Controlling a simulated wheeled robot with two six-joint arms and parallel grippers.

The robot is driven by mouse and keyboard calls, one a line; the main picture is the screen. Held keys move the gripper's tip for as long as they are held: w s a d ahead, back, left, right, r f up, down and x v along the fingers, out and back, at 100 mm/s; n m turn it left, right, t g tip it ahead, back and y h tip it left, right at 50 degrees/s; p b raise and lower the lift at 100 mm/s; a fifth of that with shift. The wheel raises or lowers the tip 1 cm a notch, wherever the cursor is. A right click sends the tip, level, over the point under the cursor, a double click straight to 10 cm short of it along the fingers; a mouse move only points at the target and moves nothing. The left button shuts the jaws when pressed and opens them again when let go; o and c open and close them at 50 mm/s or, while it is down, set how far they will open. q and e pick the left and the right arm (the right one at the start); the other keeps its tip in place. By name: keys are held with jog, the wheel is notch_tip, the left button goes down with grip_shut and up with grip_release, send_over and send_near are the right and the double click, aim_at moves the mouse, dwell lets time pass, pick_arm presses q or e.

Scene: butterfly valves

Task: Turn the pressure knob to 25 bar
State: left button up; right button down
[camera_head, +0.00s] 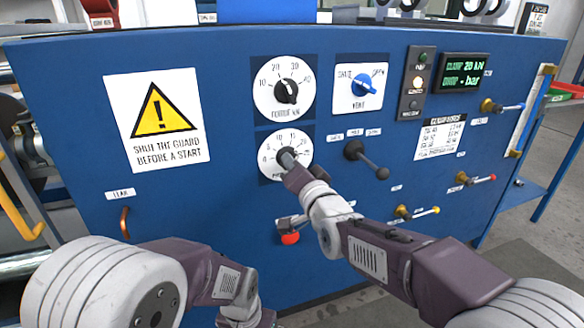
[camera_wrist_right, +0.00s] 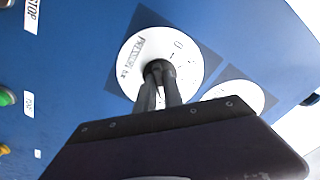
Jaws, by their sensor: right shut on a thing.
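The pressure knob is a dark knob on a white round dial (camera_head: 268,151), the lower of two dials on the blue panel. Its scale shows numbers such as 10, 15 and 20. My right gripper (camera_head: 287,158) is shut on the knob, and its fingers hide most of it. In the right wrist view the two dark fingers (camera_wrist_right: 160,86) reach the knob (camera_wrist_right: 157,67) at the dial's centre. The pointer's exact reading cannot be told. My left arm shows at the bottom left, but its gripper fingers are out of view.
The upper dial (camera_head: 285,87) is directly above, with a white plate and blue handle (camera_head: 365,84) to its right. A black lever (camera_head: 367,159) is close right of my right gripper. A red button (camera_head: 290,238) is below. A digital display (camera_head: 463,71) shows a dash before bar.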

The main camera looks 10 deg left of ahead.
jog(key=shift+f+m+b, duration=0.2)
jog(key=shift+m+b, duration=1.5)
jog(key=shift+m, duration=2.5)
jog(key=c, duration=1.5)
grip_release()
jog(key=shift+r, duration=0.1)
jog(key=shift+o, duration=0.2)
